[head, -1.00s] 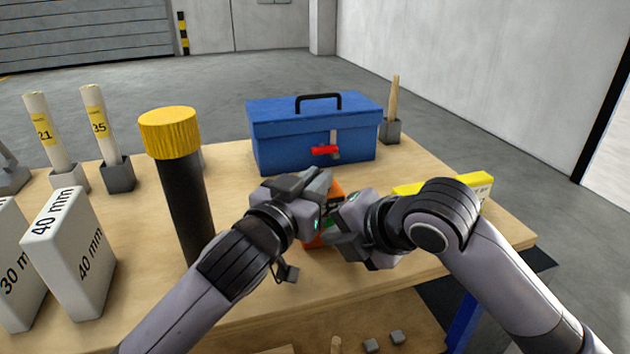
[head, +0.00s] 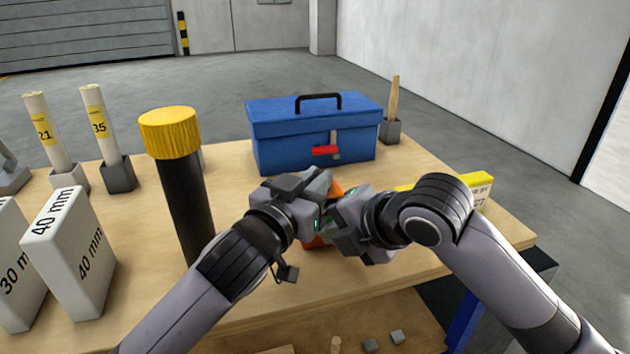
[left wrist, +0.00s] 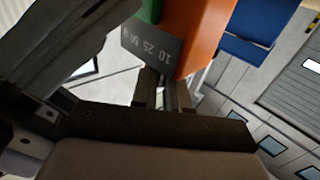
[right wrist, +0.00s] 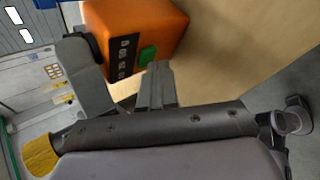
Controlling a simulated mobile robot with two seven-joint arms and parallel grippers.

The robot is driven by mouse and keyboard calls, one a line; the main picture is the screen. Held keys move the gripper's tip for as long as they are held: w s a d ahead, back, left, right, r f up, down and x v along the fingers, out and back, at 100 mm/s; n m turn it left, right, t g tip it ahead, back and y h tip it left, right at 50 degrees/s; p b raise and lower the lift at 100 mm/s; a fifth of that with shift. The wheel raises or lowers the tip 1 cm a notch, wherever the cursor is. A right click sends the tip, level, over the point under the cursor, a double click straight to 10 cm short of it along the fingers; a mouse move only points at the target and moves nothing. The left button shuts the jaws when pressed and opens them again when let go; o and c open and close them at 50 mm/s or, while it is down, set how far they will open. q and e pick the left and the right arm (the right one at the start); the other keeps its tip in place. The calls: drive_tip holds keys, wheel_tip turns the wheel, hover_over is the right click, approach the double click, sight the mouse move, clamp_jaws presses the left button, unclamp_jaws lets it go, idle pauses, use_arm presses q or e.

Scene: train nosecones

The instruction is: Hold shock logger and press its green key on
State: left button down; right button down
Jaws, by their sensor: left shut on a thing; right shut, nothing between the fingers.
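The shock logger is an orange box (head: 316,242) with a dark panel bearing printed marks and a green key (right wrist: 147,54). My left gripper (head: 322,190) is shut on the logger and holds it above the table; its fingers (left wrist: 166,92) grip the box by an edge beside the dark panel. My right gripper (head: 338,218) is shut and empty. Its fingertips (right wrist: 158,70) are right by the green key; I cannot tell whether they touch it. In the head view the grippers hide most of the logger and its key.
A blue toolbox (head: 315,135) stands behind the grippers. A black tube with a yellow cap (head: 170,130) stands near my left arm. A yellow-topped block (head: 480,183) is behind my right arm. White gauge blocks (head: 70,252) stand at the left. The table front is clear.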

use_arm(q)
drive_tip(key=shift+d, duration=0.1)
use_arm(e)
drive_tip(key=shift+w+a, duration=0.1)
drive_tip(key=shift+w, duration=0.25)
idle(0.4)
drive_tip(key=shift+s+d, duration=0.25)
drive_tip(key=shift+s, duration=0.5)
drive_tip(key=s+d, duration=0.2)
drive_tip(key=s, duration=0.3)
drive_tip(key=shift+s, duration=0.4)
use_arm(q)
drive_tip(key=c, duration=1.1)
unclamp_jaws()
drive_tip(key=shift+o, duration=0.2)
use_arm(e)
drive_tip(key=shift+a, duration=0.1)
